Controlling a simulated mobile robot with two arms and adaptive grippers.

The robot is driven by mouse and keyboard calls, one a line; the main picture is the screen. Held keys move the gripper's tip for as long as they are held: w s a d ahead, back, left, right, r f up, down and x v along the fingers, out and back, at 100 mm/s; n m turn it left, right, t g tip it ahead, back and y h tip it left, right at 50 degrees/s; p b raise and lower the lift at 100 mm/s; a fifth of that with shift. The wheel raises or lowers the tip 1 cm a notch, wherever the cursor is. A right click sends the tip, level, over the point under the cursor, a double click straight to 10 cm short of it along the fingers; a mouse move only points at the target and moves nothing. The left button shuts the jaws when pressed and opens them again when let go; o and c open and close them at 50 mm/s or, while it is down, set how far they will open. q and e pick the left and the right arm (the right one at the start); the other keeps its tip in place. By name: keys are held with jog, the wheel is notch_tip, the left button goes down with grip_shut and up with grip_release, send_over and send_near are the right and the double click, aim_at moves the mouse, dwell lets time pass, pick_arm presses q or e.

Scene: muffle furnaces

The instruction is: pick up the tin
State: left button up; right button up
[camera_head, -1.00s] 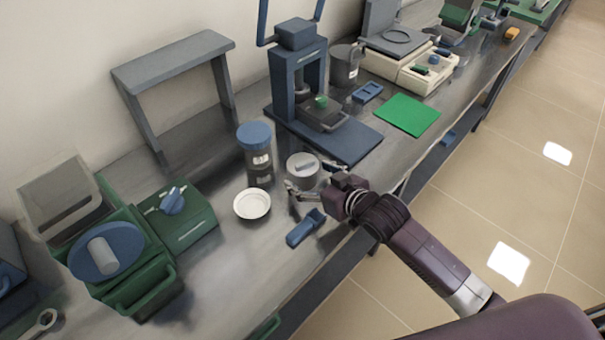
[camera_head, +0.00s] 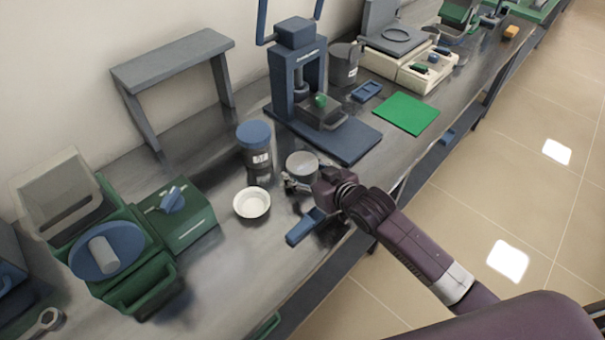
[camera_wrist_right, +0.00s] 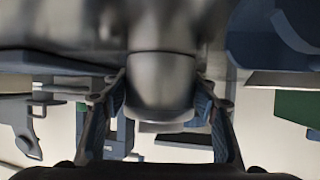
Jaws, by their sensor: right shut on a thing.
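The tin (camera_head: 302,163) is a small grey round can on the steel bench, between the blue-lidded jar and my right arm. My right gripper (camera_head: 304,180) is at the tin's near side, with its fingers around it. In the right wrist view the tin (camera_wrist_right: 160,85) is a grey cylinder between the two fingers of the gripper (camera_wrist_right: 162,118), which is shut on it. I cannot tell whether the tin's base is clear of the bench. My left gripper is not in view.
A white bowl (camera_head: 252,203) and a blue-lidded jar (camera_head: 256,147) stand close to the left of the tin. A blue press (camera_head: 298,80) stands behind it. A blue tool (camera_head: 306,228) lies near the bench's front edge. A green mat (camera_head: 408,113) lies to the right.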

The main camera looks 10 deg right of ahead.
jog(key=shift+r, duration=0.1)
notch_tip(320, 180, up, 20)
jog(key=shift+p, duration=0.4)
dwell(0.3)
jog(key=o, duration=0.7)
jog(key=c, duration=0.7)
jog(key=shift+w+d, duration=0.1)
jog(key=shift+w, duration=0.05)
